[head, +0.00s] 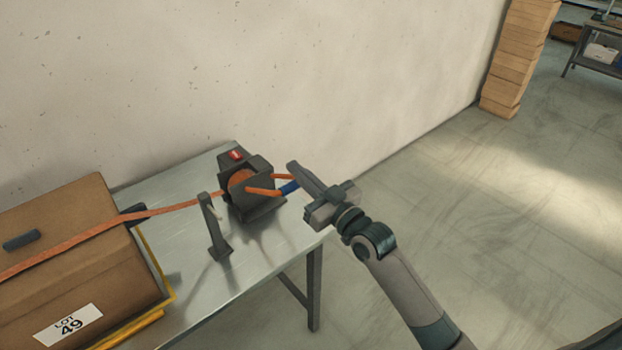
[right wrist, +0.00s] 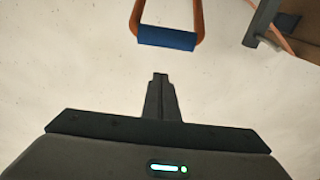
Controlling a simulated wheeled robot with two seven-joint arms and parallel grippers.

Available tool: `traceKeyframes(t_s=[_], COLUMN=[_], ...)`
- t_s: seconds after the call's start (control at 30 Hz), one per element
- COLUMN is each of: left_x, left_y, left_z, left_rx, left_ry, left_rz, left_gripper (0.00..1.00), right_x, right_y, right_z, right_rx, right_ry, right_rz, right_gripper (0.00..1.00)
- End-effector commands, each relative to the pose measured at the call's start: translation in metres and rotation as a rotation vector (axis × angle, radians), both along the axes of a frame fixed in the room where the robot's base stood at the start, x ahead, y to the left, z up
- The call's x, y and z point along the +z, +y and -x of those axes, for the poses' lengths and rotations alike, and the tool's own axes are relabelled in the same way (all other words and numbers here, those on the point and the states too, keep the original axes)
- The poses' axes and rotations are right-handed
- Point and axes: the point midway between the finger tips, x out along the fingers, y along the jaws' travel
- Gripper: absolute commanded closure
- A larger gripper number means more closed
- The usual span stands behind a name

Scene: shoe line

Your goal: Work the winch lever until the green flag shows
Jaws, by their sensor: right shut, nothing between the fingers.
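The winch (head: 250,190) is a dark block with an orange spool, standing near the right end of the metal table. Its orange lever (head: 264,191) sticks out to the right and ends in a blue grip (head: 289,187). A red flag (head: 235,155) shows on top of the winch; I see no green. My right gripper (head: 294,168) is shut and empty, just right of the lever's blue grip. In the right wrist view the blue grip (right wrist: 167,38) is beyond the closed fingertips (right wrist: 160,76), with a gap between them. My left gripper is not in view.
An orange strap (head: 150,213) runs from the winch over a brown box (head: 70,250) marked LOT 49. A grey post (head: 213,228) stands on the table (head: 185,262) left of the winch.

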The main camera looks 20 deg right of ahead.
Motion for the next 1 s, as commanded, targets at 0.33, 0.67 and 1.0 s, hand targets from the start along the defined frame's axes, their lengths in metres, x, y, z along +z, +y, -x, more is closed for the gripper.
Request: traceKeyframes(t_s=[0.33,0.67,1.0], left_x=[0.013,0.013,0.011], left_y=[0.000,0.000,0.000], left_z=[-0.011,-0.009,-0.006], left_rx=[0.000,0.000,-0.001], left_ry=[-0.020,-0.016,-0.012], left_rz=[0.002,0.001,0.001], left_gripper=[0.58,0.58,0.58], right_x=[-0.030,-0.038,-0.040], right_y=[0.002,0.001,0.001], right_z=[-0.004,-0.002,-0.002], right_rx=[0.001,0.000,0.000], right_ry=[0.002,0.001,-0.002], right_rz=[0.002,0.001,0.000], right_gripper=[1.00,1.00,1.00])
